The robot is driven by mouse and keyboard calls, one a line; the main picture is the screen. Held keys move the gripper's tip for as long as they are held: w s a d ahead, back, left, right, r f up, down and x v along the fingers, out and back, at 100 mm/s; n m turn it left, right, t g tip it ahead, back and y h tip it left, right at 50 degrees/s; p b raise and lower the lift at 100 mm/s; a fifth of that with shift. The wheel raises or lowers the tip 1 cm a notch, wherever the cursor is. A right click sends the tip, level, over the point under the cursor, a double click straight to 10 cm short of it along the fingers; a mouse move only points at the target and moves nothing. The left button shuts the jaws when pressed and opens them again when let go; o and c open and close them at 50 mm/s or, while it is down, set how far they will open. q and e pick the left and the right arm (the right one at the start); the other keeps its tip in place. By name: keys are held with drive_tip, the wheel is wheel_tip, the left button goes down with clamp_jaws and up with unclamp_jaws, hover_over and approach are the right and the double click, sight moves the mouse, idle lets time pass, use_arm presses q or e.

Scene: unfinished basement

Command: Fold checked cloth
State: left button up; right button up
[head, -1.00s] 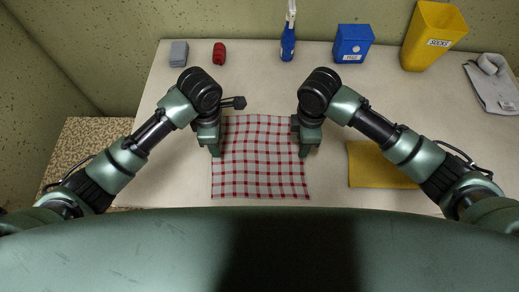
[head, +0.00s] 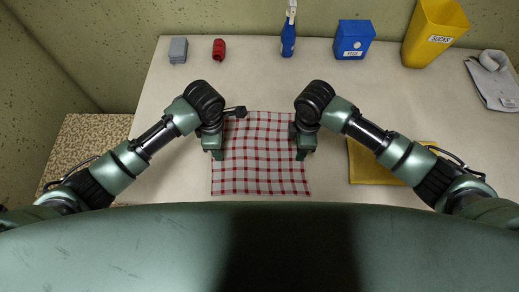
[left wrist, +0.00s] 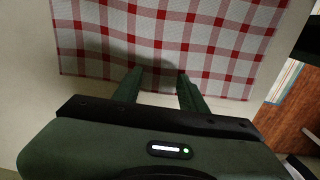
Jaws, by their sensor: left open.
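The red-and-white checked cloth (head: 260,165) lies flat and spread out on the table. My left gripper (head: 214,154) is at the cloth's left edge. In the left wrist view my left gripper (left wrist: 160,78) is open, with its two fingers apart over the edge of the checked cloth (left wrist: 190,35) and nothing clearly held between them. My right gripper (head: 302,152) is at the cloth's right edge, pointing down. Its fingers are too small and overlapped to show whether they are apart. The cloth's upper corners are partly hidden by my wrists.
A yellow cloth (head: 372,168) lies right of the checked cloth, partly under my right arm. Along the back of the pale table (head: 165,120) stand a grey item (head: 178,50), a red item (head: 218,49), a blue bottle (head: 288,42), a blue box (head: 353,40) and a yellow bin (head: 432,35). Grey fabric (head: 492,80) lies far right.

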use_arm(q)
drive_tip(key=shift+c, duration=0.3)
use_arm(e)
drive_tip(key=shift+f, duration=0.1)
drive_tip(key=shift+c, duration=0.3)
use_arm(q)
clamp_jaws()
use_arm(e)
clamp_jaws()
